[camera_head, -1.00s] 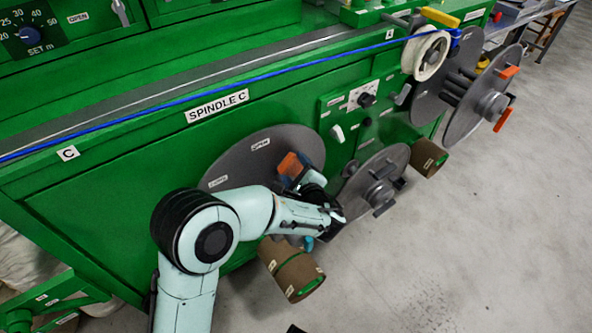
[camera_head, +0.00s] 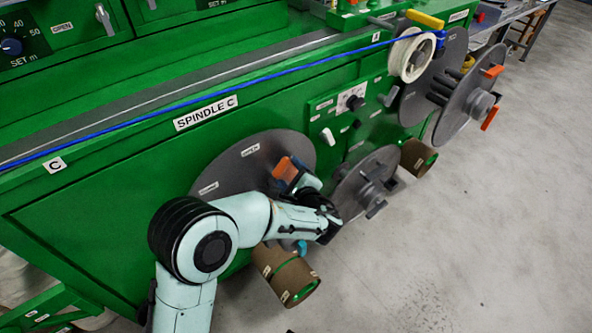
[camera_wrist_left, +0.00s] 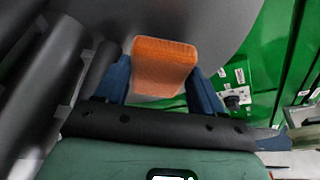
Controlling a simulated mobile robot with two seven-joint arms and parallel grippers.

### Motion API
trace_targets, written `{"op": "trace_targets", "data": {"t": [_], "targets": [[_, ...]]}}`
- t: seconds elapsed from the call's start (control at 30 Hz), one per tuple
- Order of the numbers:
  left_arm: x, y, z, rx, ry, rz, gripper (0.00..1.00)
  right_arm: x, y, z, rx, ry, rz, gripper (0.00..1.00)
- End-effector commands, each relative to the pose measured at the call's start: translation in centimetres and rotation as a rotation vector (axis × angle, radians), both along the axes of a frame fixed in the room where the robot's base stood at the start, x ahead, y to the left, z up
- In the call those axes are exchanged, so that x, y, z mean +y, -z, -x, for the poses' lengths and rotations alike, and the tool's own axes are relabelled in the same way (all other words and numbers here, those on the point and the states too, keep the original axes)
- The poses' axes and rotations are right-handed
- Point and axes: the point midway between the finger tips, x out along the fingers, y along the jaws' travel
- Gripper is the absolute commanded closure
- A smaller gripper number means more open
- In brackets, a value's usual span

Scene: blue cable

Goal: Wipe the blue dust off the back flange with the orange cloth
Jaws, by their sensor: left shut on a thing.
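The back flange (camera_head: 228,166) is a large grey disc on the green machine under the SPINDLE C label, in the head view. My left gripper (camera_head: 288,172) is in front of its right part. It is shut on the orange cloth (camera_head: 285,170), a folded block. In the left wrist view the cloth (camera_wrist_left: 164,66) sits between the two blue fingers (camera_wrist_left: 160,88), close to the grey disc (camera_wrist_left: 205,22). I cannot tell whether the cloth touches the disc. No blue dust can be made out. My arm hides the lower part of the flange. My right gripper is not in view.
A smaller grey flange with a hub (camera_head: 370,184) stands just right of my left wrist. A brown cardboard core (camera_head: 288,276) lies below the arm. A blue cable (camera_head: 220,98) runs along the machine's top edge. Open floor (camera_head: 450,240) lies to the right.

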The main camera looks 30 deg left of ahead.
Motion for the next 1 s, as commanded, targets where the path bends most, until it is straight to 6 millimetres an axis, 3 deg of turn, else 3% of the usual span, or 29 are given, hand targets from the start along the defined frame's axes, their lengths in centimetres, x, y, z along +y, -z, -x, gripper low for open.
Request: {"op": "trace_targets", "data": {"t": [0.2,0.53,1.0], "targets": [[0.4,0.0,1.2,0.001,-0.001,0.0,0.56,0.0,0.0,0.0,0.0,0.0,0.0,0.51],[0.4,0.1,1.4,0.004,-0.003,0.0,0.56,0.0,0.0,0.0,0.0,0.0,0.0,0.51],[-4.1,0.4,3.1,0.009,0.005,0.005,0.56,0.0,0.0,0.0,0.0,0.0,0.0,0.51]]}}
